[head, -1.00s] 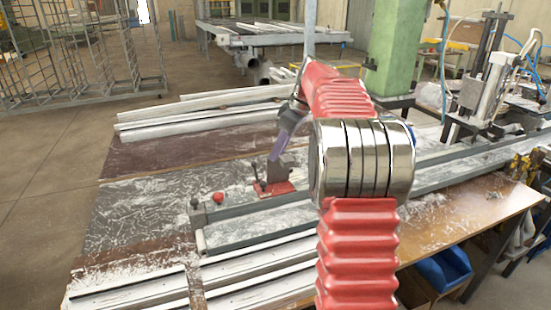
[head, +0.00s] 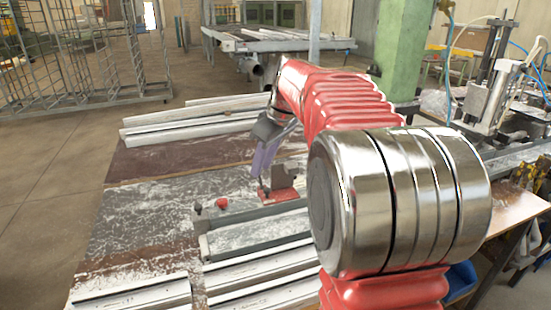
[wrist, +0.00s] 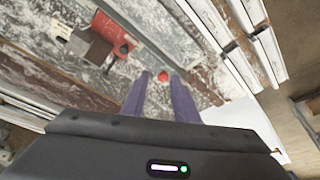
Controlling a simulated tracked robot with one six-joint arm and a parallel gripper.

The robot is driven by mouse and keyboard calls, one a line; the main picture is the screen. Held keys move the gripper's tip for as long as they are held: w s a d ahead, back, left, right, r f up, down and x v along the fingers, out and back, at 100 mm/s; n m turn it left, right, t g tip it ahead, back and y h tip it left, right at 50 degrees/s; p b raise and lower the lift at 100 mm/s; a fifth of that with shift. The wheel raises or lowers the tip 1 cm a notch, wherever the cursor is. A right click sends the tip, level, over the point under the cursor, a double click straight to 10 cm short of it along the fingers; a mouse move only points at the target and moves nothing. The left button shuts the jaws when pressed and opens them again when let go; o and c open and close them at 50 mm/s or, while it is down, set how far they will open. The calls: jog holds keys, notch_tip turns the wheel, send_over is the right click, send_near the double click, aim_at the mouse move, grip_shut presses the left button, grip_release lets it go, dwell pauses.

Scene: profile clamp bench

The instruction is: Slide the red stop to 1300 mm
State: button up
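The red stop (head: 284,195) has a red base with a grey block on it and sits on the long grey rail of the bench. In the wrist view the stop (wrist: 113,34) is at the upper left, with a dark lever pointing towards my fingers. My gripper (head: 257,174) hangs just left of the stop in the head view, its purple fingers pointing down. I cannot read any millimetre scale.
White profiles (head: 190,124) lie behind, and more (head: 135,293) lie in front. A clamp machine (head: 491,95) stands at the right. My arm hides the rail's middle.

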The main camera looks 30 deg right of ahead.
jog(key=s+a+m+h, duration=0.1)
jog(key=s+a+m, duration=0.2)
jog(key=s+a, duration=1)
jog(key=s+a+f+m+t, duration=0.1)
jog(key=s+a+f, duration=0.1)
jog(key=s+f, duration=0.2)
jog(key=s+a+f, duration=0.3)
jog(key=s+f, duration=0.1)
jog(key=s, duration=0.4)
jog(key=shift+s+a+f+m+t+h, duration=0.15)
jog(key=shift+s+f+m+t+h, duration=0.15)
jog(key=shift+s+m+t, duration=0.1)
jog(key=shift+o, duration=0.5)
jog(key=shift+s, duration=0.1)
